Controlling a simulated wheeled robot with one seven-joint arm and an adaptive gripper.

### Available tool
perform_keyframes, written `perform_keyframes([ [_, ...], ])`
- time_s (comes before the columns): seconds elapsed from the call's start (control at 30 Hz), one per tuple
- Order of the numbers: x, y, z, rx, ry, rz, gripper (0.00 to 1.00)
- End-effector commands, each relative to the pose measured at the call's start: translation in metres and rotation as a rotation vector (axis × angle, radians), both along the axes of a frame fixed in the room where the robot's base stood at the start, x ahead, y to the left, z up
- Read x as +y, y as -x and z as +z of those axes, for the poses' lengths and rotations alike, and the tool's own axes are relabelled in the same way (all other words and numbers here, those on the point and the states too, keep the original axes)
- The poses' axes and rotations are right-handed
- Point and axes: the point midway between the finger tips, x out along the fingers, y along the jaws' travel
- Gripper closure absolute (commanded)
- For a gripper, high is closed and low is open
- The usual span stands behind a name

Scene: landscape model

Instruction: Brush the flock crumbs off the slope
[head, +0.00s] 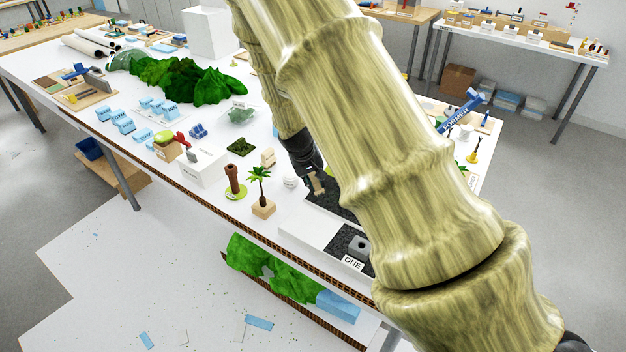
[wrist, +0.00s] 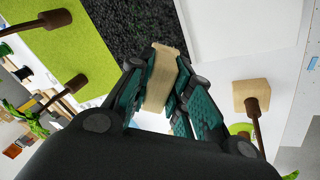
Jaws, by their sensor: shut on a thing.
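My gripper (wrist: 160,75) is shut on a pale tan wooden piece (wrist: 162,85), which looks like a brush handle; its far end and any bristles are hard to make out. In the head view my gripper (head: 312,174) holds this tan piece (head: 318,184) over the dark, gritty bed (head: 345,212) near the table's front. In the wrist view the dark gritty surface (wrist: 130,25) lies beyond the fingertips, beside a lime-green sheet (wrist: 65,60) that could be the slope. I cannot make out the flock crumbs. My arm hides much of this area in the head view.
A palm tree on a wooden block (head: 264,208) and a brown post on a green base (head: 235,185) stand left of my gripper. A label reading ONE (head: 352,263) and a grey block (head: 360,244) are at the front. Dark green hills (head: 190,82) stand behind.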

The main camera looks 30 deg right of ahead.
Motion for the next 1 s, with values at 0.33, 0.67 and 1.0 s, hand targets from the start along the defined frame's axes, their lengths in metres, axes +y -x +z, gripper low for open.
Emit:
perform_keyframes([
  [0.33,-0.0003,0.0001,0.0002,0.000,0.000,0.000,1.00],
  [0.67,-0.0007,0.0000,-0.0014,0.000,0.000,0.000,1.00],
  [1.0,-0.0022,-0.0007,-0.0061,0.000,0.000,0.000,1.00],
])
